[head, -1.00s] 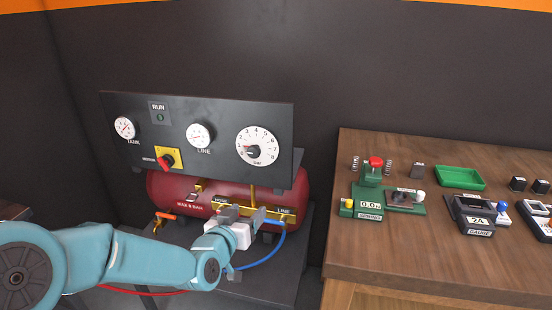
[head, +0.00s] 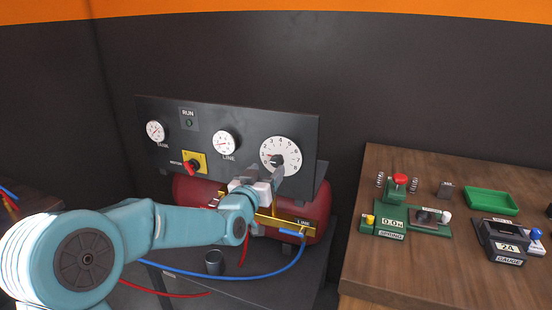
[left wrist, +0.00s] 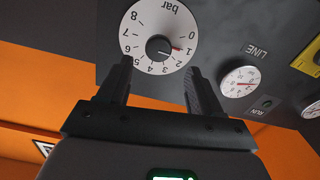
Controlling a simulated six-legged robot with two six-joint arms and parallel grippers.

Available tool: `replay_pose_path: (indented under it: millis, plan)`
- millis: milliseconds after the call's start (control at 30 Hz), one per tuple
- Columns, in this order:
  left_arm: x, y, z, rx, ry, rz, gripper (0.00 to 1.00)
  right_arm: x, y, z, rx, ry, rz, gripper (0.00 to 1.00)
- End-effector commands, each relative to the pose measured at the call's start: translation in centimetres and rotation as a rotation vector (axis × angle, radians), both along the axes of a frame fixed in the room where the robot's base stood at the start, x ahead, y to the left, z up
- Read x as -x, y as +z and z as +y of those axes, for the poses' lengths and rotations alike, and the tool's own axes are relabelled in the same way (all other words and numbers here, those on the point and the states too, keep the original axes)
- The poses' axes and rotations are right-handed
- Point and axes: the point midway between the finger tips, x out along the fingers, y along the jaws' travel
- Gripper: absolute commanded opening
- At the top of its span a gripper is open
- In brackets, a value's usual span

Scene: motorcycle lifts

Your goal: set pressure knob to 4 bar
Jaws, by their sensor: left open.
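The pressure knob (left wrist: 158,47) is a small dark round knob at the centre of a white dial (head: 281,150) marked 0 to 8 bar, on the right of the black panel. In the left wrist view its red pointer (left wrist: 176,50) is at about 1. My left gripper (head: 264,175) is open and empty, just in front of the lower part of the dial. In the left wrist view its two fingers (left wrist: 159,68) are spread, with the knob between and beyond their tips. Contact is not visible. My right gripper is not in view.
The panel (head: 240,125) also carries a LINE gauge (head: 224,142), a tank gauge (head: 156,131) and a red switch (head: 193,166). A wooden bench (head: 420,270) with tools stands right.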

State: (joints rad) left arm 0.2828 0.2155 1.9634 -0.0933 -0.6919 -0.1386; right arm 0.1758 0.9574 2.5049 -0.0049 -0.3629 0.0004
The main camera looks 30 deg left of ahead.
Motion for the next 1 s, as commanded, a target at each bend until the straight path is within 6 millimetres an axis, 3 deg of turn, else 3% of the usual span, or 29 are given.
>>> replay_pose_path:
  millis: [100,300,700,733,900,1000]
  plan:
    - [-2.7,0.1,0.4,0.002,-0.002,0.002,0.65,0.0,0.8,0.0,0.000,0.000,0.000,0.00]
    - [-5.6,0.0,0.9,0.001,-0.003,0.001,0.65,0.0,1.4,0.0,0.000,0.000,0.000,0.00]
    - [-6.5,-0.1,1.2,0.001,-0.002,0.000,0.65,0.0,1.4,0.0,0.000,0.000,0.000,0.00]
    - [-6.5,0.0,1.2,0.001,-0.002,0.000,0.62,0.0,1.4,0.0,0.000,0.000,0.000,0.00]
    - [-6.5,0.0,1.2,0.001,-0.002,0.000,0.11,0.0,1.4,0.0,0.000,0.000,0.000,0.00]
    - [-6.5,0.0,1.2,0.000,-0.002,0.001,0.12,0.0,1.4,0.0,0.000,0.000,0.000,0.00]
